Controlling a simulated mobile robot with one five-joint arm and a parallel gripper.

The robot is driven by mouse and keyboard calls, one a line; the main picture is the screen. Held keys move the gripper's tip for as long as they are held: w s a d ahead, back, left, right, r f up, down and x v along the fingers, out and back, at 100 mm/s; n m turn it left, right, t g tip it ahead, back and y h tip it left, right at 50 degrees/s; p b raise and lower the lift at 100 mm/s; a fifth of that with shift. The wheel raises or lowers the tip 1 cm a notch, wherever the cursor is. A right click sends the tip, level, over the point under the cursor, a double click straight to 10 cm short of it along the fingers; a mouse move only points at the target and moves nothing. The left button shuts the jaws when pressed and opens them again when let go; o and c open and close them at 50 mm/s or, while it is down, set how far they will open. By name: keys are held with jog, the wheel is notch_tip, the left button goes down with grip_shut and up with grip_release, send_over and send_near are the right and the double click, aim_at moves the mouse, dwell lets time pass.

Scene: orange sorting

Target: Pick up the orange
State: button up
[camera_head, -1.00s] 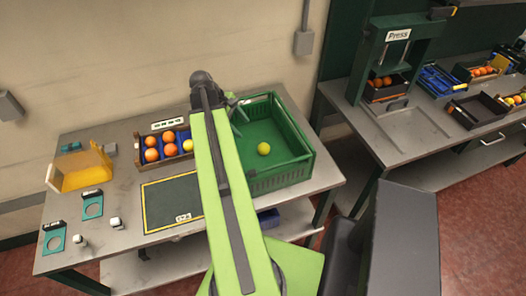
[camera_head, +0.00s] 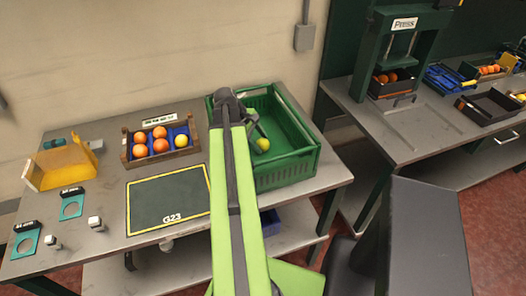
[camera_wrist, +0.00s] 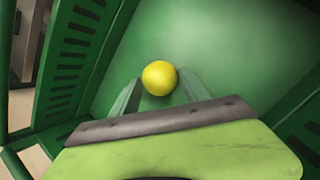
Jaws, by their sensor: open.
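A single yellow fruit (camera_head: 262,145), like a pale orange, lies on the floor of the green crate (camera_head: 290,167). In the wrist view the yellow fruit (camera_wrist: 159,76) sits ahead of my gripper (camera_wrist: 157,92), between the lines of its two spread fingers. The fingers are open and empty, with tips close to the near side of the fruit; I cannot tell if they touch it. In the head view my gripper (camera_head: 256,131) is inside the crate, partly hidden by my arm. Several orange fruits (camera_head: 160,132) and a yellow one (camera_head: 181,141) sit in a wooden box.
The wooden box (camera_head: 126,152) stands left of the crate, behind a dark mat marked G23 (camera_head: 165,195). The crate walls (camera_wrist: 72,60) rise close around my gripper. A yellow bin (camera_head: 62,167) is at the far left. A press (camera_head: 399,50) stands on the right bench.

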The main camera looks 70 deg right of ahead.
jog(key=shift+s+d+f, duration=0.1)
jog(key=shift+s+f, duration=0.1)
jog(key=shift+f, duration=0.35)
jog(key=shift+r, duration=0.2)
jog(key=c, duration=1.1)
